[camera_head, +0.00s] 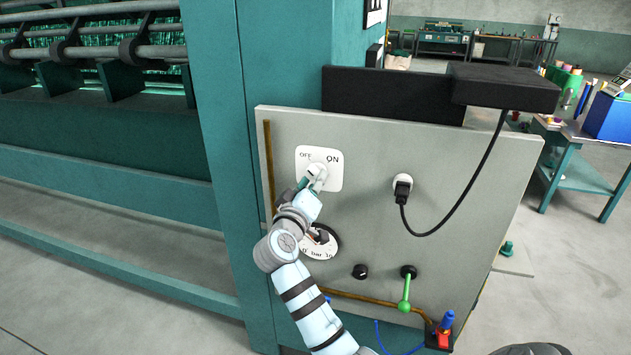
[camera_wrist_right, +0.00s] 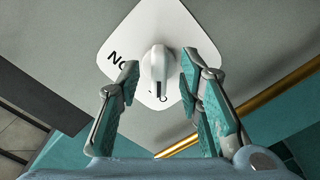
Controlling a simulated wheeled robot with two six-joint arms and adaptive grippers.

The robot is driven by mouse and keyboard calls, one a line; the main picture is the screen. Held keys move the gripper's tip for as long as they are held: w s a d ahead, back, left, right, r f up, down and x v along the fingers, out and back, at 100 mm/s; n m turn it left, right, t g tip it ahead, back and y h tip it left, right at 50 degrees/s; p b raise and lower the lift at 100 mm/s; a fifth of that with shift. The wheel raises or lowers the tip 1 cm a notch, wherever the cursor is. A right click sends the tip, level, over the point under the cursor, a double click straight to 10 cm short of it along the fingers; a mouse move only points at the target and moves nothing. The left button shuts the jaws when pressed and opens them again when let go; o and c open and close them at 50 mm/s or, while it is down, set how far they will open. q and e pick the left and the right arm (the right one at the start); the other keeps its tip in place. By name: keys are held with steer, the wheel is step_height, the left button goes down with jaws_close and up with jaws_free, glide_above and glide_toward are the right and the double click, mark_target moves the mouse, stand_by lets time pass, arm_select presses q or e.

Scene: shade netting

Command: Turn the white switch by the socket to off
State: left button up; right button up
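The white switch plate (camera_head: 335,176), marked OFF on the left and ON on the right, sits at the upper left of the grey panel. Its white knob (camera_head: 317,169) is partly hidden by my right gripper (camera_head: 314,180). In the right wrist view the knob (camera_wrist_right: 158,66) stands between the two teal fingers of my right gripper (camera_wrist_right: 160,75), with a gap on each side. That gripper is open. The plate looks upside down there, and its OFF lettering is mostly covered. The socket (camera_head: 402,181) with a black plug is to the right. My left gripper is not in view.
A black cable loops from the plug up to a dark box (camera_head: 503,87) on top of the panel. A round dial (camera_head: 319,243) is below the switch, behind my right arm. A brown pipe (camera_head: 268,165) runs along the panel's left edge. A green-handled valve (camera_head: 405,292) is lower right.

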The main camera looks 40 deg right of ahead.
steer(key=v, duration=0.6)
